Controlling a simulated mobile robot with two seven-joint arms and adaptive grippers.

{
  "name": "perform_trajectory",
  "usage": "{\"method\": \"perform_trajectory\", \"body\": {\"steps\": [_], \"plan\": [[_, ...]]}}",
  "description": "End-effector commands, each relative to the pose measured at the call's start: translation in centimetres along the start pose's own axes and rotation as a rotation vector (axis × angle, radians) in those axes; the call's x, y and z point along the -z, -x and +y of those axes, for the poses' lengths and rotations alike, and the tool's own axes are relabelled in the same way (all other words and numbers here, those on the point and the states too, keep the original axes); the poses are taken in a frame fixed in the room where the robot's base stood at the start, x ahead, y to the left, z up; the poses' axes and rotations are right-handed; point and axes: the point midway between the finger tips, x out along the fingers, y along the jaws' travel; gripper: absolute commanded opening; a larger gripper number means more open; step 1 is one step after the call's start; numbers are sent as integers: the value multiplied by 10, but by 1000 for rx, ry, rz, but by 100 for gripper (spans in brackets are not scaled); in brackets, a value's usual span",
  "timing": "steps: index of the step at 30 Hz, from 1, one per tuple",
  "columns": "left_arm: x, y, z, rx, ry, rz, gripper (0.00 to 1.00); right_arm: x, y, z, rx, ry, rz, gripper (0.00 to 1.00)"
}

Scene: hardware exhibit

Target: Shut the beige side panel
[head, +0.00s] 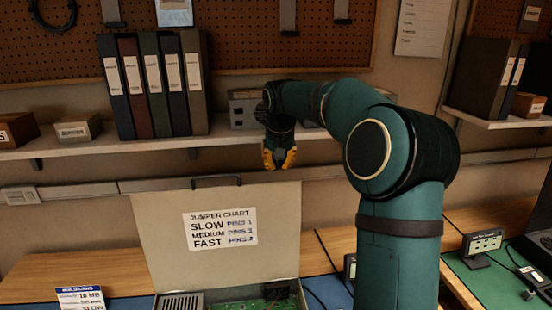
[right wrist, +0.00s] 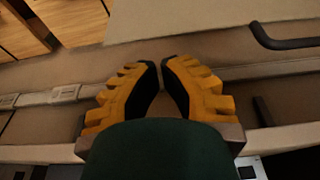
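The beige side panel (head: 160,235) stands open and upright above a computer case in the head view, with a white jumper chart label on it. A dark handle (head: 217,181) sits on its top edge. My right gripper (head: 278,162) points down, just above the panel's top right part, apart from the handle. In the right wrist view its yellow fingers (right wrist: 162,66) are close together with nothing between them. A beige edge with a dark handle (right wrist: 285,40) shows beyond them at the upper right. My left gripper is not in view.
The open case shows a green board (head: 262,304) at the bottom. Behind is a shelf (head: 75,150) with binders (head: 155,85) and a grey box (head: 243,108). A small sign (head: 80,298) stands at lower left, and a small display (head: 483,242) at right.

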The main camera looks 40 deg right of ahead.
Motion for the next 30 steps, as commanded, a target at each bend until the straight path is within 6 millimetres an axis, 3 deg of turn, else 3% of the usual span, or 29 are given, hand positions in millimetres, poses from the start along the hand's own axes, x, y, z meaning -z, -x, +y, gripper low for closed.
{"method": "perform_trajectory", "body": {"steps": [6,12,30], "plan": [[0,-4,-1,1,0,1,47,-1,-39,0,-1,0,-4,0],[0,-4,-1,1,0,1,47,0,-57,0,0,-1,-1,0],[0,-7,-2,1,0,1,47,0,-60,0,0,0,9,0]]}}
